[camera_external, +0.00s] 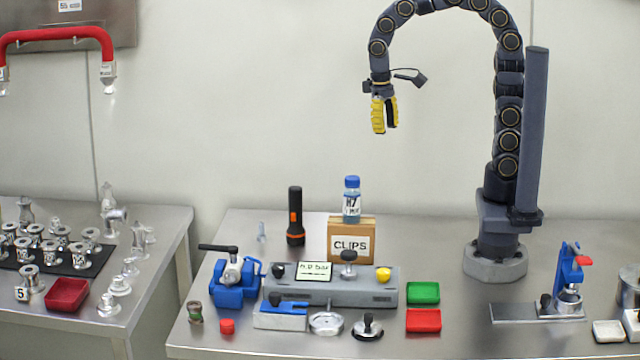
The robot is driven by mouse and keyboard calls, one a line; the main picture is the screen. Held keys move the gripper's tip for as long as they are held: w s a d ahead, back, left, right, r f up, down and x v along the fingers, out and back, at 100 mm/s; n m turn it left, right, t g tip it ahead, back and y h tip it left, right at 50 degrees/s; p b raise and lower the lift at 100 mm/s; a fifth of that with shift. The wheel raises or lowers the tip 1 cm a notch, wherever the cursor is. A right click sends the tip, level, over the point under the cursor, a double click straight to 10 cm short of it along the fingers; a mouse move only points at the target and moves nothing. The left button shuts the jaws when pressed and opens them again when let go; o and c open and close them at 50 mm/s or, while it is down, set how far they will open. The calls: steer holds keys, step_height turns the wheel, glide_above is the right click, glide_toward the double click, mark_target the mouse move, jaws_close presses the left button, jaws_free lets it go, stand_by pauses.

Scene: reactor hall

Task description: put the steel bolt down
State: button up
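My gripper (385,130) hangs high above the table, fingers pointing down, above and to the right of the CLIPS box. Its yellow fingers are close together in this view, and I cannot tell whether they are open or shut. No bolt shows between or below the fingertips. A small, pale, upright metallic piece (262,232) stands at the back left of the table, left of the black flashlight. It may be the steel bolt, but it is too small to be sure. It is well below and left of my gripper, apart from it.
The table (440,270) holds a flashlight (295,217), a CLIPS box (351,240) with a blue-capped bottle (352,199) on it, a blue vise (235,283), a grey gauge unit (350,287), and green (423,293) and red (423,320) trays. A side table (150,290) stands left.

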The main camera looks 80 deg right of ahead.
steer(key=s+f+n, duration=0.2)
steer(key=s+n, duration=0.4)
steer(key=s, duration=1)
steer(key=shift+a+h, duration=0.2)
steer(key=shift+h, duration=0.1)
